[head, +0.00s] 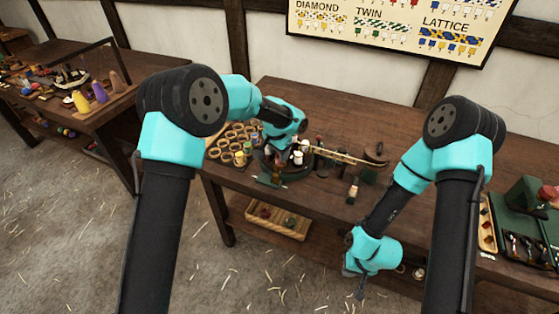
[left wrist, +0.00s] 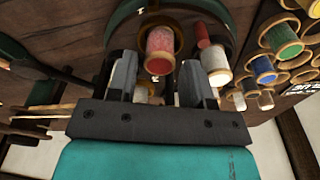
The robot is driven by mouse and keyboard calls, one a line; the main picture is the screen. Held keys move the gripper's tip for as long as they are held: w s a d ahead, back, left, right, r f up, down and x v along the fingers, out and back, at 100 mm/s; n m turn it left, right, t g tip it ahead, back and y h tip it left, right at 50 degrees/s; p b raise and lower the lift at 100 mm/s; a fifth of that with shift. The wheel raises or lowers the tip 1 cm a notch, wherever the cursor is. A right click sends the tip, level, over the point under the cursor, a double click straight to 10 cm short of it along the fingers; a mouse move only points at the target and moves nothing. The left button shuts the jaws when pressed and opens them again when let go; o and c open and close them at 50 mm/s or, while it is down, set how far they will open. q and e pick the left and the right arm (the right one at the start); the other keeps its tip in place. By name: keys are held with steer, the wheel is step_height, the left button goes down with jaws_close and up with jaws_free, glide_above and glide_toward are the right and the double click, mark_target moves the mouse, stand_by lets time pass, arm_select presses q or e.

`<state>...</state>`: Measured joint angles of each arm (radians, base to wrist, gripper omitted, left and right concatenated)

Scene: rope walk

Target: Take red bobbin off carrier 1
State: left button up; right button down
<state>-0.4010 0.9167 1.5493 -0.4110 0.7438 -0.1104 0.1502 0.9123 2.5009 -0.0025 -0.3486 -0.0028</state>
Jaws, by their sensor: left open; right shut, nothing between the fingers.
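The red bobbin (left wrist: 160,48) sits upright in a round carrier on the dark round stand (head: 287,176). In the left wrist view it appears between the fingertips of my open left gripper (left wrist: 158,66), with gaps at both sides. I cannot tell how deep the fingers reach around it. In the head view my left arm hides the bobbin, and my left gripper (head: 270,147) is over the stand. My right gripper (head: 360,289) is shut and empty, hanging low in front of the bench.
White bobbins (left wrist: 216,62) stand on the same stand close to my left fingers, one with a red peg beside it. A rack of round cups (head: 232,138) holds green, yellow and blue bobbins to the left. Wooden rods (head: 340,156) extend right from the stand.

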arm_select(q)
step_height(320, 180, down, 2)
steer(key=shift+d+f, duration=0.1)
steer(key=shift+f, duration=0.15)
steer(key=c, duration=0.7)
steer(key=shift+w+r, duration=0.1)
steer(key=shift+r, duration=0.1)
steer(key=shift+r, duration=1.55)
steer(key=shift+s+r, duration=0.1)
steer(key=shift+s, duration=0.25)
steer(key=s, duration=0.5)
steer(key=s+r, duration=0.1)
steer(key=s, duration=0.9)
steer(key=shift+s+r, duration=0.2)
